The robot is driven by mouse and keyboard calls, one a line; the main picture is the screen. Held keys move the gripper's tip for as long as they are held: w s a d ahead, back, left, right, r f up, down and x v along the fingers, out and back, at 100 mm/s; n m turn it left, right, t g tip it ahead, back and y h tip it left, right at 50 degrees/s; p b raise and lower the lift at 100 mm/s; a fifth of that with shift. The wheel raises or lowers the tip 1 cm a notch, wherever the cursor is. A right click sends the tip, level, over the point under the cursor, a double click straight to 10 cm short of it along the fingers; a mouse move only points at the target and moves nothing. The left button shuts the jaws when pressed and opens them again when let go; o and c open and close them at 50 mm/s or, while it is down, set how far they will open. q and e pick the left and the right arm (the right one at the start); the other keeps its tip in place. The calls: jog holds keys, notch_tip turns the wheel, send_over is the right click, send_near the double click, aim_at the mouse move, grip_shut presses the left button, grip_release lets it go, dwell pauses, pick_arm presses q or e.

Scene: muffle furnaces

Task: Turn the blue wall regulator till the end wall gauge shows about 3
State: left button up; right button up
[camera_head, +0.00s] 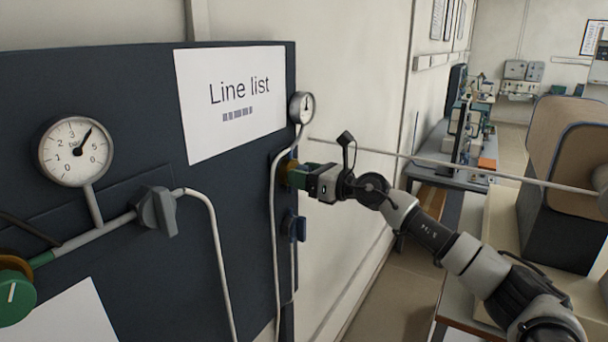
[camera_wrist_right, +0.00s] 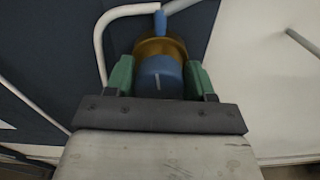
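The blue regulator (camera_wrist_right: 160,78) shows in the right wrist view, with a pale mark on its face and a brass body (camera_wrist_right: 163,47) behind it. My right gripper (camera_wrist_right: 160,82) has its green fingers on both sides of the knob, apparently touching it. In the head view my right gripper (camera_head: 297,174) is at the panel's right end and hides the knob; some brass shows there. The small round gauge (camera_head: 301,107) above it has its needle pointing roughly straight up; its numbers are too small to read. My left gripper is out of view.
A larger gauge (camera_head: 75,151) at left reads between 3 and 4. Near it are a grey valve handle (camera_head: 157,210) and a green knob (camera_head: 14,292). A blue valve handle (camera_head: 296,227) sits below my right gripper. A white hose (camera_head: 275,215) runs down beside it.

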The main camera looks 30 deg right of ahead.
jog(key=c, duration=0.5)
jog(key=shift+f+b, duration=0.1)
jog(key=shift+b, duration=0.25)
jog(key=o, duration=0.9)
jog(key=shift+o, duration=0.2)
jog(key=b+v, duration=0.6)
jog(key=v, duration=0.4)
jog(key=shift+s+d, duration=0.25)
jog(key=shift+s, duration=0.05)
